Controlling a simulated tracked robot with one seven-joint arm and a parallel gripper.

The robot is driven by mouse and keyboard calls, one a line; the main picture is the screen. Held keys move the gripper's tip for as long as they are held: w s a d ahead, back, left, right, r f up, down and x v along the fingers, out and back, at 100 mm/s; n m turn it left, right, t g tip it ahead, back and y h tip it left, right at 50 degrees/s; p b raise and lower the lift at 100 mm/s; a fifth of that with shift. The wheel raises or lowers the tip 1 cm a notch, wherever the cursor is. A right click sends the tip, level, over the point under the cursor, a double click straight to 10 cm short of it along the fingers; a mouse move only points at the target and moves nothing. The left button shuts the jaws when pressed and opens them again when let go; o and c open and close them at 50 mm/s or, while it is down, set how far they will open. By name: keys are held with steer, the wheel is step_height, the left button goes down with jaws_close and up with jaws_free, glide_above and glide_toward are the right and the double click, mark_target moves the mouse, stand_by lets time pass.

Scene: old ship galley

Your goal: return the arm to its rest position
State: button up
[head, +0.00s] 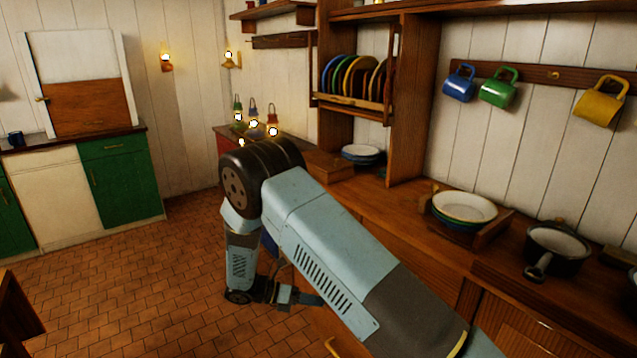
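My arm (330,240) reaches up from the lower right to a dark elbow joint (258,175), then folds down toward the floor. Its lower end, with my gripper (300,299), hangs low in front of the wooden counter's lower cabinets, over the tiled floor. The gripper is small, dark and partly behind the arm links. I cannot make out its fingertips or whether it holds anything.
Mugs (498,88) hang above. Lanterns (253,122) stand behind the elbow. The tiled floor (110,280) at left is clear.

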steer(key=s+d+r+m+g+y, duration=0.1)
steer(key=s+d+r+m+y, duration=0.3)
steer(key=r, duration=0.6)
steer(key=w+d+r+m+y, duration=0.1)
steer(key=d+r+m+y, duration=0.1)
steer(key=d+r+m, duration=0.6)
steer(key=s+d+r+m+g+y, duration=0.1)
steer(key=s+d+r+m+y, duration=0.2)
steer(key=r, duration=0.8)
steer(key=s+d+r+m+t+y, duration=0.2)
steer(key=s+d+r+m, duration=0.3)
steer(key=s, duration=0.4)
steer(key=s+d+r+m+t+y, duration=0.3)
steer(key=s+d+r+m+t, duration=0.1)
steer(key=s+r+m, duration=0.4)
steer(key=shift+s+d+t, duration=0.4)
steer(key=shift+s+d, duration=0.25)
steer(key=shift+s, duration=0.55)
